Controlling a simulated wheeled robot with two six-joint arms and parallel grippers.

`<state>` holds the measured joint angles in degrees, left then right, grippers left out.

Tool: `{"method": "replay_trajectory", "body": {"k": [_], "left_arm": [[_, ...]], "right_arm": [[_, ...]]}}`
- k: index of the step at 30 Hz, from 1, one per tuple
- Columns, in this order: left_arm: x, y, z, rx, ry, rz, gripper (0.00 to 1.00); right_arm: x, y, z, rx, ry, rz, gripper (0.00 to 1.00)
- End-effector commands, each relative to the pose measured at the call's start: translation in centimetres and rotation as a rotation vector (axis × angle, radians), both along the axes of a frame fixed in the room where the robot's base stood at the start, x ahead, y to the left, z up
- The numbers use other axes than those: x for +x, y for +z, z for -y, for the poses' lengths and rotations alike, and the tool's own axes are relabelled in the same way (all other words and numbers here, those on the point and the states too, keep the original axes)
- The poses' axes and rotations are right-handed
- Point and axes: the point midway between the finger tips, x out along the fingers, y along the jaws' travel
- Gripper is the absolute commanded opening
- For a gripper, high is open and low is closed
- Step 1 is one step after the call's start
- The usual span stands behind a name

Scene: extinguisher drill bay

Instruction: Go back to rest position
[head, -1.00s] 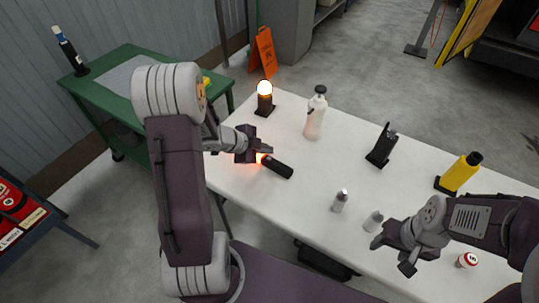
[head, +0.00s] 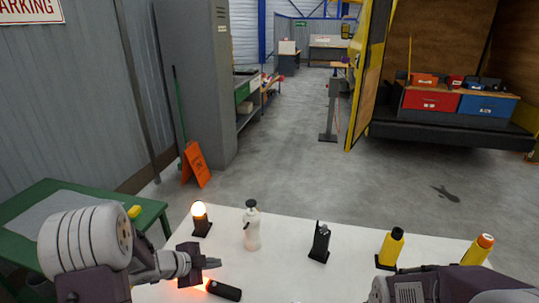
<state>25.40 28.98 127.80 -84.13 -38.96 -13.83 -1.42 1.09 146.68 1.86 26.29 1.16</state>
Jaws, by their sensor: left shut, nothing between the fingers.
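My left gripper (head: 212,263) is shut and empty above the left part of the white table (head: 280,280). A black torch-like cylinder (head: 224,290) lies on the table just below it, with an orange glow at its left end; the gripper appears apart from it. My right arm enters at the bottom right; its fingers are below the picture edge.
On the table stand a lit lamp (head: 200,218), a white spray bottle (head: 252,228), a black upright device (head: 320,242), a yellow canister (head: 391,248) and a yellow-orange one (head: 478,250). A green cart (head: 150,215) stands left. Open floor lies beyond.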

Motion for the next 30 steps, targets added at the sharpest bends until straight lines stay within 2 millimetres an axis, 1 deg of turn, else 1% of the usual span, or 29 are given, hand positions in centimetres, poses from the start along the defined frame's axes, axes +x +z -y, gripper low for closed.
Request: {"method": "replay_trajectory", "body": {"k": [1, 2, 3, 4, 5, 6, 8, 9, 11, 12, 14, 15, 18, 19, 21, 23, 30], "left_arm": [[0.5, 2.2, 1.9, 0.014, -0.049, 0.032, 0.00], [0.6, 3.5, 3.2, 0.016, -0.073, 0.052, 0.00], [1.0, 5.5, 5.0, 0.012, -0.078, 0.081, 0.00], [1.3, 7.4, 6.2, 0.011, -0.047, 0.100, 0.00], [1.5, 8.6, 6.7, 0.009, 0.011, 0.102, 0.00], [1.5, 9.5, 6.7, 0.004, 0.104, 0.088, 0.00], [0.9, 10.3, 6.2, -0.012, 0.259, 0.043, 0.00], [0.0, 10.4, 5.6, -0.029, 0.373, -0.003, 0.00], [-2.3, 9.9, 4.5, -0.062, 0.562, -0.106, 0.00], [-4.4, 9.1, 3.9, -0.088, 0.692, -0.191, 0.00], [-8.1, 7.4, 3.1, -0.128, 0.885, -0.343, 0.00], [-10.7, 6.2, 2.9, -0.153, 1.005, -0.448, 0.00], [-15.6, 4.2, 3.2, -0.186, 1.205, -0.656, 0.00], [-16.6, 3.9, 3.4, -0.191, 1.244, -0.702, 0.00], [-18.2, 3.6, 3.8, -0.196, 1.304, -0.777, 0.00], [-18.8, 3.6, 3.8, -0.187, 1.322, -0.802, 0.00], [-18.9, 3.6, 3.8, -0.186, 1.327, -0.803, 0.00]], "right_arm": [[0.0, 0.8, 0.0, 0.000, 0.000, 0.000, 0.56], [0.0, 1.1, 0.0, 0.000, 0.000, 0.000, 0.56], [0.0, 1.6, 0.0, 0.000, 0.000, 0.000, 0.56], [0.0, 2.1, 0.0, 0.000, 0.000, 0.000, 0.56], [0.0, 2.4, 0.0, 0.000, 0.000, 0.000, 0.56], [0.0, 2.6, 0.0, 0.000, 0.000, 0.000, 0.56], [0.0, 3.0, 0.0, 0.000, 0.000, 0.000, 0.56], [0.0, 3.2, 0.0, 0.000, 0.000, 0.000, 0.56], [0.0, 3.5, 0.0, 0.000, 0.000, 0.000, 0.56], [0.0, 3.7, 0.0, 0.000, 0.000, 0.000, 0.56], [0.0, 3.7, 0.0, 0.000, 0.000, 0.000, 0.56], [0.0, 3.6, 0.0, 0.000, 0.000, 0.000, 0.56], [0.0, 3.5, 0.0, 0.000, 0.000, 0.000, 0.56], [0.0, 3.5, 0.0, 0.000, 0.000, 0.000, 0.56], [0.0, 3.5, 0.0, 0.000, 0.000, 0.000, 0.56], [0.0, 3.5, 0.0, 0.000, 0.000, 0.000, 0.56], [0.0, 3.5, 0.0, 0.000, 0.000, 0.000, 0.56]]}}
